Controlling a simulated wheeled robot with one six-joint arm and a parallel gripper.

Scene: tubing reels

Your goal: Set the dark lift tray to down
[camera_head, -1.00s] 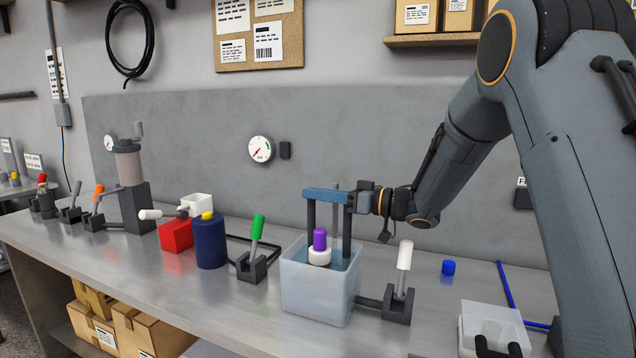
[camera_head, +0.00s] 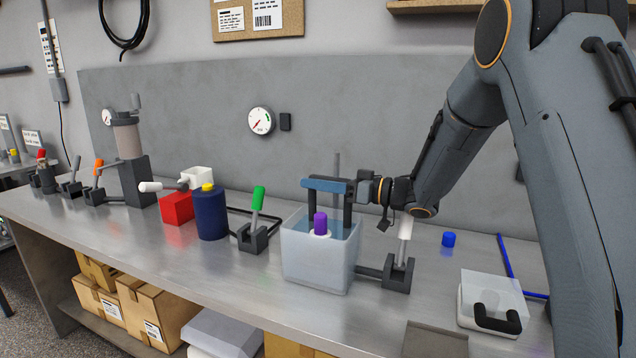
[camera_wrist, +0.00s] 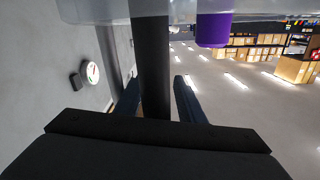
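The dark lift tray shows as a dark frame with two posts (camera_head: 347,216) reaching into a translucent tank (camera_head: 318,270) on the bench. Its plate is hidden or unclear inside the tank. A purple-topped piece with a white collar (camera_head: 320,224) stands between the posts, partly below the tank rim. My gripper (camera_head: 308,184) lies level across the top of the frame, its blue fingers covering the top bar. In the wrist view, the fingers (camera_wrist: 156,88) are on both sides of the dark frame (camera_wrist: 153,55), closed close around it. The purple top (camera_wrist: 212,29) hangs into that upside-down view.
A white-handled lever (camera_head: 398,274) stands right of the tank, under my wrist. A green-handled lever (camera_head: 254,225) and a dark blue cylinder (camera_head: 211,216) stand left. A blue cap (camera_head: 448,240) and a clear-lidded box (camera_head: 493,298) are at the right.

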